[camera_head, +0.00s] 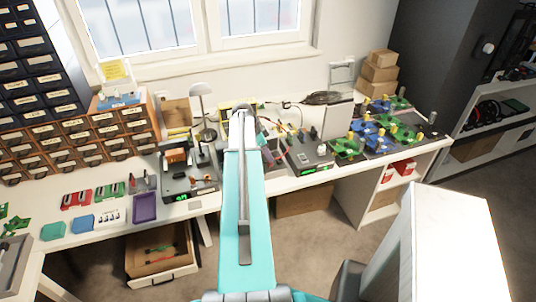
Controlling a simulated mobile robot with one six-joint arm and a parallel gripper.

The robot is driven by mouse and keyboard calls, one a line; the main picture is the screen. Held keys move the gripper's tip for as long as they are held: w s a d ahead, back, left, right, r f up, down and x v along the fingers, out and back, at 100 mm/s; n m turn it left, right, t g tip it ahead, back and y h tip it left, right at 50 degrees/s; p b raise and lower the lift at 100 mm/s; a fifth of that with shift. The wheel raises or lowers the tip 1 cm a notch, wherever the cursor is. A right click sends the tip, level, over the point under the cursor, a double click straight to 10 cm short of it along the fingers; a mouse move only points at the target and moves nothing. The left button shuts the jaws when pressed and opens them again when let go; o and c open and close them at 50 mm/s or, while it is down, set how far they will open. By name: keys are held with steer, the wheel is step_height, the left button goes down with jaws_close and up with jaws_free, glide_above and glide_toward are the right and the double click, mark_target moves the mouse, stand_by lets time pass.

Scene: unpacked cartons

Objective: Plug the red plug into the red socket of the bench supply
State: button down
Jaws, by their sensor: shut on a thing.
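My teal arm reaches up the middle of the picture over the bench. My gripper does not show; the arm appears to hide it, along with whatever it holds. A low dark grey unit (309,156) with a small green-lit display stands on the bench just right of the arm and may be the bench supply. Small coloured spots show near its back edge, too small to tell as sockets. I cannot make out the red plug or the red socket.
A second grey unit (189,184) with a green display stands left of the arm. Boards with green and blue parts (377,133) fill the bench's right end. A desk lamp (203,108) stands behind. A white cabinet (455,245) is at the lower right. An open drawer (160,256) is below the bench.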

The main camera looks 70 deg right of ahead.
steer(key=shift+f, duration=0.15)
steer(key=c, duration=1.7)
jaws_free()
steer(key=shift+o, duration=0.2)
steer(key=shift+w+r, duration=0.1)
steer(key=shift+r, duration=0.1)
steer(key=b+v, duration=0.3)
steer(key=v, duration=1)
steer(key=shift+a+r+b, duration=0.15)
steer(key=shift+b, duration=0.25)
